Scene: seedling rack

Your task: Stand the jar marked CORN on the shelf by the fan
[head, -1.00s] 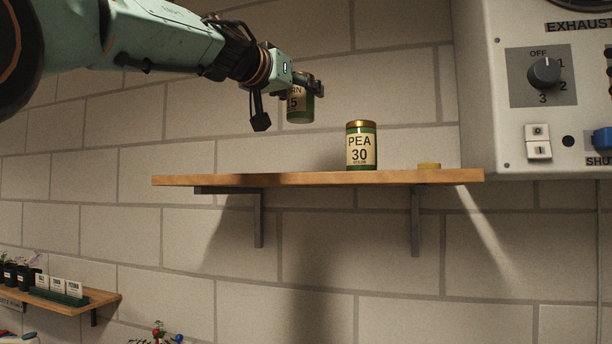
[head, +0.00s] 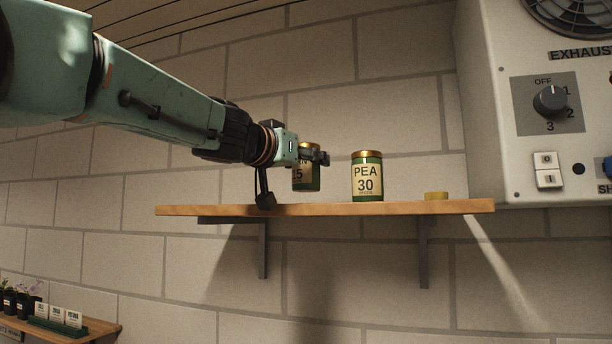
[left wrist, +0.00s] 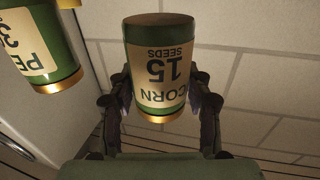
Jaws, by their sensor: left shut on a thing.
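The CORN jar (head: 307,178) is green with a cream label and a gold lid. My left gripper (head: 316,157) is shut on it, upright, a little above the wooden shelf (head: 320,209) in the head view. In the left wrist view the CORN jar (left wrist: 160,75) sits between both fingers (left wrist: 160,112), its label upside down in the picture and reading 15 seeds. The gripper hides part of the jar in the head view. The fan (head: 580,15) is at the top right, in the exhaust box. My right gripper is not in view.
A PEA jar (head: 367,178) stands on the shelf just right of the held jar; its side also shows in the left wrist view (left wrist: 40,50). A lower shelf (head: 100,328) with pots is at bottom left.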

